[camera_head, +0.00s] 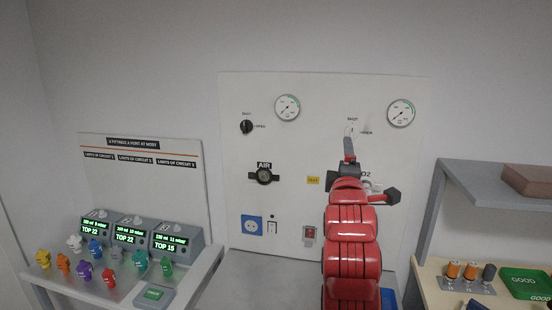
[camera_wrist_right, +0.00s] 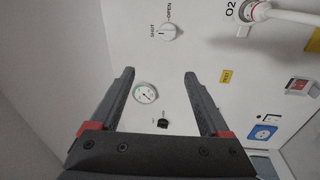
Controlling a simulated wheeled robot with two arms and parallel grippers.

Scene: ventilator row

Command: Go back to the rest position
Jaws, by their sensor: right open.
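My right arm, red, reaches up in front of the white wall panel (camera_head: 300,215) in the head view. Its dark gripper (camera_head: 349,147) is up near the SHUT/OPEN label on the right half of the panel. In the right wrist view the two fingers of the right gripper (camera_wrist_right: 160,77) are wide apart with nothing between them. A white knob (camera_wrist_right: 169,32) on the panel lies beyond the fingertips, apart from them. My left gripper is in neither view.
The panel bears a left gauge (camera_head: 287,107), a right gauge (camera_head: 401,112), a black knob (camera_head: 247,127) and an AIR outlet (camera_head: 264,176). Left stands a shelf with three displays (camera_head: 128,232) and several coloured fittings. Right is a grey shelf (camera_head: 490,168) above a green tray (camera_head: 526,282).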

